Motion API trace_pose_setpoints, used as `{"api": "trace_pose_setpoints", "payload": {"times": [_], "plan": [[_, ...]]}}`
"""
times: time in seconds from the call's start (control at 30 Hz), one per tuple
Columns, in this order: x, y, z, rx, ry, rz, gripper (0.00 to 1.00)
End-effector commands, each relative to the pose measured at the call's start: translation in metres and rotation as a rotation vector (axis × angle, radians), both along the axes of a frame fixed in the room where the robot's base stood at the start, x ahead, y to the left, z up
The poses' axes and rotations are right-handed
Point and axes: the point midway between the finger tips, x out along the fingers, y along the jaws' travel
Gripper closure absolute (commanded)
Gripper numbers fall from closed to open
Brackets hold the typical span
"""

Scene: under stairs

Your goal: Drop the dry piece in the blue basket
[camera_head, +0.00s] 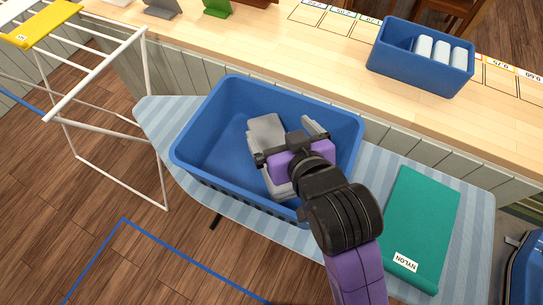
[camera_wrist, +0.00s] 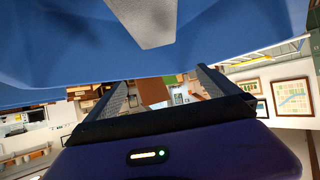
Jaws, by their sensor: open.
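The blue basket (camera_head: 200,150) stands open on the striped ironing board. A grey folded piece (camera_head: 266,128) lies inside it, partly hidden by my gripper; a grey piece also shows at the top of the wrist view (camera_wrist: 146,18), against the basket's blue wall (camera_wrist: 230,30). My gripper (camera_head: 281,132) is over the basket's inside, its jaws apart, with nothing visible between the fingers in the wrist view (camera_wrist: 165,88). A yellow piece (camera_head: 45,22) with a small label lies on the white drying rack (camera_head: 100,72) at the upper left. Which piece is dry cannot be read.
A green piece labelled NYLON (camera_head: 425,225) lies on the ironing board (camera_head: 375,170) right of the basket. A blue bin (camera_head: 418,78) with white rolls stands on the wooden counter (camera_head: 270,50) behind. A blue outline (camera_head: 123,220) marks the floor at the front left.

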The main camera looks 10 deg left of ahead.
Motion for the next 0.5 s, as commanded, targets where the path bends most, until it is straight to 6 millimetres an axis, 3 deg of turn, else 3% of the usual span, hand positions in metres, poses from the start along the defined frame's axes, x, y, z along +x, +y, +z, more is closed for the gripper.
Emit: {"api": "trace_pose_setpoints", "payload": {"times": [0.5], "plan": [[-0.056, -0.026, 0.035, 0.001, -0.002, 0.0, 0.0]]}}
